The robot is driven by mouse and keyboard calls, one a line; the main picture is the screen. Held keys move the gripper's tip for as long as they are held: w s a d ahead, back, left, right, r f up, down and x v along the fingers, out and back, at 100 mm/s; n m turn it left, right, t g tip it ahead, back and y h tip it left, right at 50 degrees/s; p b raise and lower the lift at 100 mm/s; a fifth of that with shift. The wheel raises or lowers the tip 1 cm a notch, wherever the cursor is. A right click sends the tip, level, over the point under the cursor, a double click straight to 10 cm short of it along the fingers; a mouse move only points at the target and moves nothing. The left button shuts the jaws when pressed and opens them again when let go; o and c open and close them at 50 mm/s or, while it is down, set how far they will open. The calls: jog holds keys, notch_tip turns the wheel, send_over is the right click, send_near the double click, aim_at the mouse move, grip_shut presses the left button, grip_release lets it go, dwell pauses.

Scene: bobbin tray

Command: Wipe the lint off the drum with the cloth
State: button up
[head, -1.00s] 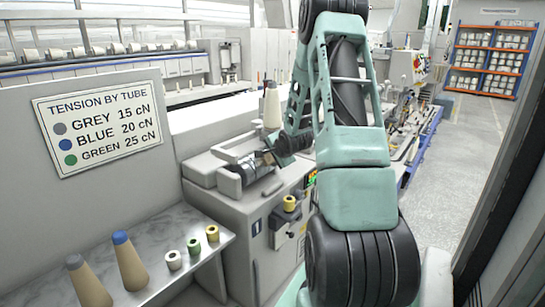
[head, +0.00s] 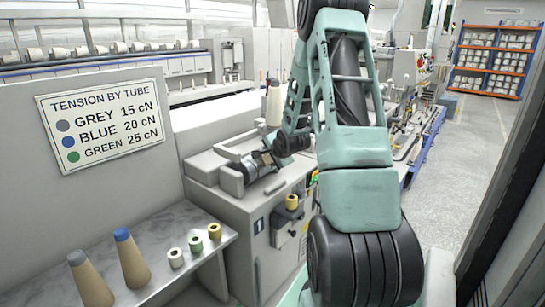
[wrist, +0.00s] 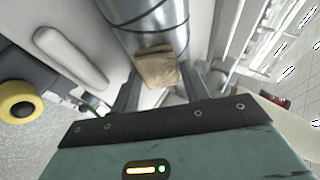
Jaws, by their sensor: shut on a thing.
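The drum (wrist: 148,18) is a shiny metal cylinder with a dark curved groove, at the top of the wrist view. It also shows in the head view (head: 250,172), partly hidden by my gripper. The cloth (wrist: 157,68) is a small tan folded pad. My gripper (wrist: 160,88) is shut on the cloth, with one finger on each side of it. The cloth lies at the drum's near end and overlaps it in the wrist view; I cannot tell whether it presses on it. I cannot make out any lint on the visible drum surface.
A yellow bobbin (head: 292,202) sits on the machine's front. Cones and small bobbins stand on the marble shelf (head: 205,268) at lower left. A tension sign (head: 103,120) is on the grey panel. Open floor (head: 440,180) lies to the right.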

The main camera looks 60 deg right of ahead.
aim_at(262, 161)
jog(key=shift+w+a+f+b, duration=0.15)
jog(key=shift+a+b, duration=0.1)
jog(key=shift+a, duration=0.55)
jog(key=shift+w+a+r+b, duration=0.1)
jog(key=shift+a+b, duration=0.15)
jog(key=shift+a, duration=0.5)
jog(key=shift+w+a, duration=0.1)
jog(key=shift+a, duration=1.05)
jog(key=shift+s+d+p, duration=0.2)
jog(key=shift+d+p, duration=0.45)
jog(key=shift+d, duration=1.2)
jog(key=shift+s+d+p, duration=0.2)
jog(key=shift+d+p, duration=0.45)
jog(key=shift+d, duration=1.15)
jog(key=shift+w+a+b, duration=0.2)
jog(key=shift+a+b, duration=0.25)
jog(key=shift+a, duration=1.4)
jog(key=shift+w+a+b, duration=0.2)
jog(key=shift+a+b, duration=0.25)
jog(key=shift+a, duration=1.35)
jog(key=shift+s+d+p, duration=0.2)
jog(key=shift+d+p, duration=0.4)
jog(key=shift+d, duration=1.2)
jog(key=shift+s+d+p, duration=0.2)
jog(key=shift+d+p, duration=0.4)
jog(key=shift+d, duration=1.2)
jog(key=s+r+p, duration=0.4)
jog(key=s+p, duration=0.1)
jog(key=shift+s+a+r, duration=0.15)
jog(key=shift+a+r, duration=0.15)
